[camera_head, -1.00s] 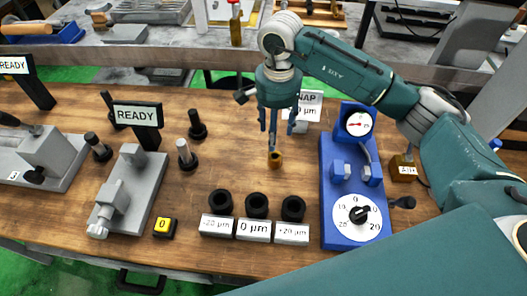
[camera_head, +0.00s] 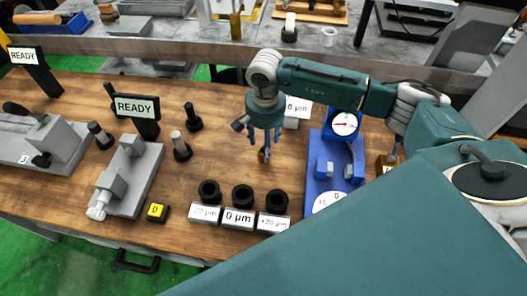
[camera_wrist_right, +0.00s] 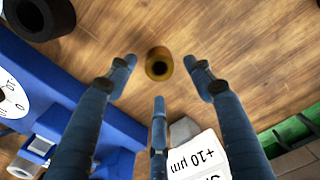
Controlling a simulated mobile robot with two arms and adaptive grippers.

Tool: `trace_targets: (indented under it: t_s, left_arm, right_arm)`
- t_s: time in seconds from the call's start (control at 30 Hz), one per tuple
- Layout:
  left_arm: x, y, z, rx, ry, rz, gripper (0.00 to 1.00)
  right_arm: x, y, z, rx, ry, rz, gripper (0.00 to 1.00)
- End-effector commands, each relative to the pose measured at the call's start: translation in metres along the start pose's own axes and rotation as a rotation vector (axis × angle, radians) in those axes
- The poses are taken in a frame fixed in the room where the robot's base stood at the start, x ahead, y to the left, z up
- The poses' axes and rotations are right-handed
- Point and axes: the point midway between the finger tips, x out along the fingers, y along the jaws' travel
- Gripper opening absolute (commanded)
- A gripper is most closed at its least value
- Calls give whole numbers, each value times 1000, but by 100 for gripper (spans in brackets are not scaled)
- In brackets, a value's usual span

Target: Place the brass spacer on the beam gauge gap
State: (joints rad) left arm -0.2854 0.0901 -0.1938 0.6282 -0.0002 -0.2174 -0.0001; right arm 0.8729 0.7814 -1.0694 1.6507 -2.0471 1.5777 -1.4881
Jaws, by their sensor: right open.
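The brass spacer (camera_head: 264,155) stands on the wooden bench left of the blue beam gauge (camera_head: 314,150). It shows as a small ring with a dark bore in the right wrist view (camera_wrist_right: 159,63). My right gripper (camera_head: 265,142) is above it, pointing down. Its three fingers are open and spread around the spacer in the wrist view, with clear space between each finger and the spacer. The beam gauge has two small grey-blue blocks (camera_head: 327,170) on top with a gap. My arm hides the gauge's near right part. My left gripper is out of view.
Three black rings (camera_head: 242,196) stand behind white labels (camera_head: 238,218) at the bench front. A white +10 µm sign (camera_wrist_right: 205,160) and its grey foot lie close to my fingers. A brass block (camera_head: 385,166) stands right of the gauge. Grey fixtures (camera_head: 125,180) occupy the left.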

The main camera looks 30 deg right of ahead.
Motion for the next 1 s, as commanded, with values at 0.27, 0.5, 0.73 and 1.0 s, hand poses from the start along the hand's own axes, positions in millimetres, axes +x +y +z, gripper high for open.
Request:
trace_targets:
  t_s: [0.27,0.5,0.73,1.0]
  left_arm:
    - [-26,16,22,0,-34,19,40]
    - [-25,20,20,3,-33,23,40]
    - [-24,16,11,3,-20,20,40]
    - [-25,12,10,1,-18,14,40]
  right_arm:
    - [38,-2,5,1,-3,3,52]
    - [45,-2,4,0,-1,1,52]
    - [45,-2,4,0,-1,1,20]
    - [44,-3,4,0,-1,0,0]
